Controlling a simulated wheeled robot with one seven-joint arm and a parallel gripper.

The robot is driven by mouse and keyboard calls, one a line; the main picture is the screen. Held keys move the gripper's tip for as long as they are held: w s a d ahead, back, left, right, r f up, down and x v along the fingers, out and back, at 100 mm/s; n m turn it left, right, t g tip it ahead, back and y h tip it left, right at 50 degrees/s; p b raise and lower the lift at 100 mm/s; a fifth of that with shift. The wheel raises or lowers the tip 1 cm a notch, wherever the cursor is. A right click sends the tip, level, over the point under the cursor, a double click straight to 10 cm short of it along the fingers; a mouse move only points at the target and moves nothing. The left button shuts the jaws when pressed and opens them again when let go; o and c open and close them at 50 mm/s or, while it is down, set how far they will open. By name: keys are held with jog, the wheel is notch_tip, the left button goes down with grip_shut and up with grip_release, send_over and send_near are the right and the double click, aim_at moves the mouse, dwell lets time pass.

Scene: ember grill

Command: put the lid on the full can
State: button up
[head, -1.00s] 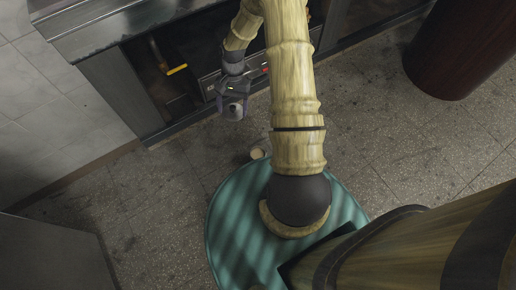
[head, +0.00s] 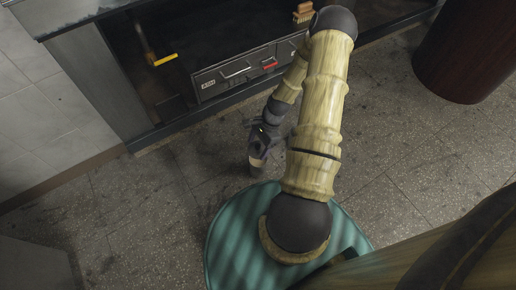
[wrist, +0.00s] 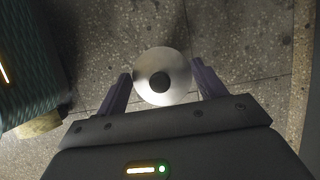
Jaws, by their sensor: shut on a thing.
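A round pale metal lid (wrist: 162,62) with a dark knob at its middle lies between the two fingers of my gripper (wrist: 162,88) in the wrist view, and the fingers are shut on it. In the head view my gripper (head: 257,160) hangs over the floor in front of the grill unit, just beyond the edge of my green base. The lid is small and dim there, at the gripper's tip. No can that I can make out as the full one shows in either view.
A brush-like wooden block (head: 304,10) sits on top. A large dark red cylinder (head: 470,55) stands at right. The speckled floor between is clear.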

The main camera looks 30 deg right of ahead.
aim_at(258, 150)
dwell(0.3)
notch_tip(258, 150, down, 4)
jog(key=b, duration=0.4)
jog(key=shift+b, duration=0.3)
jog(key=shift+f+b, duration=0.4)
jog(key=shift+f, duration=0.75)
jog(key=shift+r+p, duration=0.15)
jog(key=shift+p, duration=0.7)
jog(key=shift+p, duration=0.7)
dwell(1.6)
jog(key=shift+f, duration=0.2)
jog(key=o, duration=1.1)
jog(key=shift+o, duration=0.2)
